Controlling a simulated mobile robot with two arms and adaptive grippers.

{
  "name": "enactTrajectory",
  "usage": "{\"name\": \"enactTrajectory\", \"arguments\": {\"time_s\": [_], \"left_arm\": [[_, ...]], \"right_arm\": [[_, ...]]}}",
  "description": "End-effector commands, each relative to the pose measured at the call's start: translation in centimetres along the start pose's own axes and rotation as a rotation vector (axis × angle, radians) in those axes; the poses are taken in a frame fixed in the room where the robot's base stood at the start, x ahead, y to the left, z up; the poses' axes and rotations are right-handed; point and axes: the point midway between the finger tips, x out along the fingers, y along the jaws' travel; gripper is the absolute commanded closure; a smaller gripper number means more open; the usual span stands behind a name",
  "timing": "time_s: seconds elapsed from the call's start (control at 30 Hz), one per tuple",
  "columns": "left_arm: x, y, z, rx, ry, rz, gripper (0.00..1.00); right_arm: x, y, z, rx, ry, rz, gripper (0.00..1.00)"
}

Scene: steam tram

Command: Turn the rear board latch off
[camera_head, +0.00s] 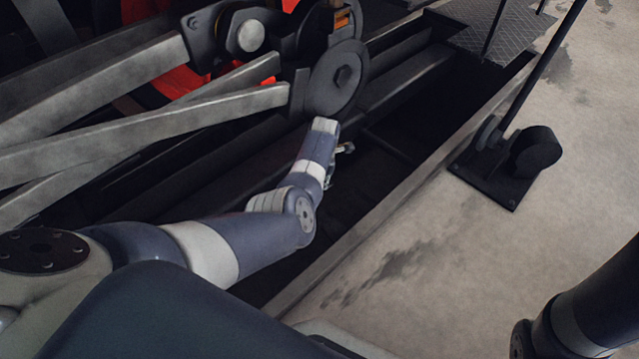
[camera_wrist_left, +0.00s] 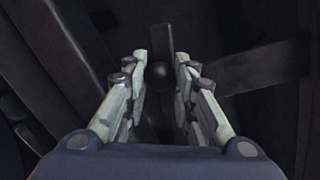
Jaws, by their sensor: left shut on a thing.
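My left gripper (camera_head: 343,149) reaches down into the dark pit beside the engine's wheels and rods in the head view. Only a small part of its fingers shows there, behind my wrist. In the left wrist view its two pale fingers (camera_wrist_left: 161,62) stand either side of a dark round knob (camera_wrist_left: 158,75) and are shut on it. A dark flat bar (camera_wrist_left: 161,40) runs up from the knob; this looks like the latch. Its exact setting is hard to read in the dark. My right gripper is out of view.
Grey connecting rods (camera_head: 150,120) and a round crank boss (camera_head: 336,78) lie left of and above my left arm. A black floor-mounted lever stand (camera_head: 508,165) is on the concrete at right. The concrete floor (camera_head: 430,260) is otherwise open.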

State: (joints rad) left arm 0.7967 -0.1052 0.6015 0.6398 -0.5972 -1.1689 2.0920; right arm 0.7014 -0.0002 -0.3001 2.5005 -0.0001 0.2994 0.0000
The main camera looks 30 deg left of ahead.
Motion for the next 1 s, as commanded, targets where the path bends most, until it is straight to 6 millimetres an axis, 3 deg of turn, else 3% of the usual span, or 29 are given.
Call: {"name": "enactTrajectory", "arguments": {"time_s": [0.6, 0.63, 0.7, 1.0], "left_arm": [[0.09, 0.18, -0.09, -0.038, 0.008, -0.001, 1.0], [0.09, 0.18, -0.09, -0.038, 0.008, -0.001, 0.69], [0.09, 0.18, -0.09, -0.038, 0.008, -0.001, 0.54], [0.05, 0.19, -0.06, -0.037, 0.007, -0.001, 0.54]], "right_arm": [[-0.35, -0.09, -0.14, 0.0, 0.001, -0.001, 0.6], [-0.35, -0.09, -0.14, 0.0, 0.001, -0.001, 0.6], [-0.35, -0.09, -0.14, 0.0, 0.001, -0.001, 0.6], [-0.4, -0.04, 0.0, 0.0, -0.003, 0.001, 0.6]]}}
